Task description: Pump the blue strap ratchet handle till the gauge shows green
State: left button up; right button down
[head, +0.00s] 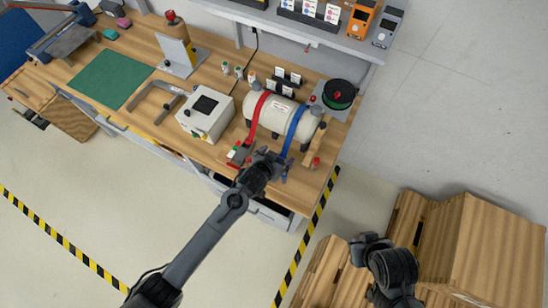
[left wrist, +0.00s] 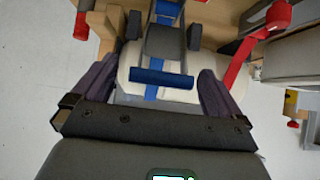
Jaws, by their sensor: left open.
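A white tank (head: 278,117) lies on the wooden workbench with a blue strap (head: 294,126) and a red strap (head: 258,110) around it. In the left wrist view the blue strap's ratchet (left wrist: 166,42) has a dark body and a blue crossbar handle (left wrist: 160,77). My left gripper (head: 272,163) is at the bench's front edge by the ratchet. It is open, its fingers (left wrist: 157,70) apart on either side of the blue handle; contact is not clear. My right gripper (head: 365,245) is at lower right, away from the bench; its fingers are unclear. I cannot make out a gauge reading.
The red strap (left wrist: 238,52) also shows beside the gripper in the left wrist view. Wooden crates (head: 490,250) stand at lower right.

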pick_arm(q)
jog(key=v, duration=1)
jog(key=shift+s+r+b, duration=0.15)
jog(key=shift+r+b, duration=0.2)
jog(key=shift+a, duration=0.15)
